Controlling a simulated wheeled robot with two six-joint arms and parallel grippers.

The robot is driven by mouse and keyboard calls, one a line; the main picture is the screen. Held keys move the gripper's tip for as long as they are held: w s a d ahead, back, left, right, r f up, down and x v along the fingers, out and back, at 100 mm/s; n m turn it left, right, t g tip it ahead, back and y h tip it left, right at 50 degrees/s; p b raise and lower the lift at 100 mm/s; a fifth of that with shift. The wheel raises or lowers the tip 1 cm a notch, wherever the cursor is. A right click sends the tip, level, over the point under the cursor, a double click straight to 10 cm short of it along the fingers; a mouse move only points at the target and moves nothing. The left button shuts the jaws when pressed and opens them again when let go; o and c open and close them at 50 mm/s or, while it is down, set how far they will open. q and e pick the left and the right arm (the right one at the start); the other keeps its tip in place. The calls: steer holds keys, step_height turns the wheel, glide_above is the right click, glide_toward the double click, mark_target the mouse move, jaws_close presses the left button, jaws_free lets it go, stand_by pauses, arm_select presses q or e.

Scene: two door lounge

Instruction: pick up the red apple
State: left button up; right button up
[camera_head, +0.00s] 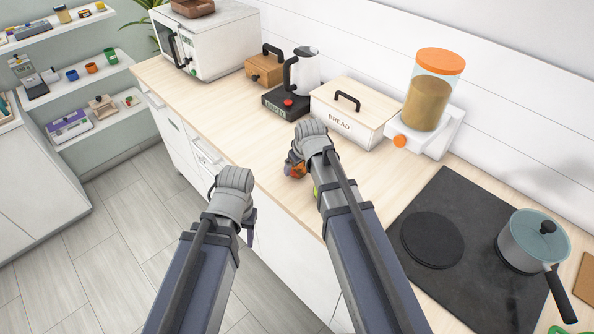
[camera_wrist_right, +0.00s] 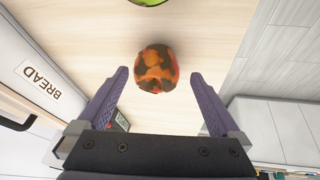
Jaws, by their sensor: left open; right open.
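A round object (camera_wrist_right: 157,68), mottled orange-red and dark brown, lies on the wooden counter and is the only apple-like red thing I see. In the head view it (camera_head: 297,170) is partly hidden by my right gripper (camera_head: 292,160). In the right wrist view, the open purple fingers of this gripper (camera_wrist_right: 159,73) show on either side of it, with a gap on each side. I cannot tell how far above the counter the fingers are. My left gripper (camera_head: 247,232) is open and points down in front of the counter, mostly hidden by its own wrist.
A green item (camera_wrist_right: 150,2) lies close to the round object. Behind stand a bread box (camera_head: 345,112), a kettle (camera_head: 303,70) and a dispenser (camera_head: 428,98). A cooktop (camera_head: 455,290) with a pot (camera_head: 530,242) is at right. The counter left of the right gripper is clear.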

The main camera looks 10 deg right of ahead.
mark_target(297, 167)
steer(key=shift+w+b+x, duration=0.15)
steer(key=shift+b+x, duration=1)
steer(key=shift+x, duration=0.15)
steer(key=shift+w+b+x, duration=0.2)
steer(key=shift+b+x, duration=0.95)
steer(key=shift+x, duration=0.2)
steer(key=shift+r, duration=0.2)
steer(key=shift+c, duration=0.4)
steer(key=c, duration=1.2)
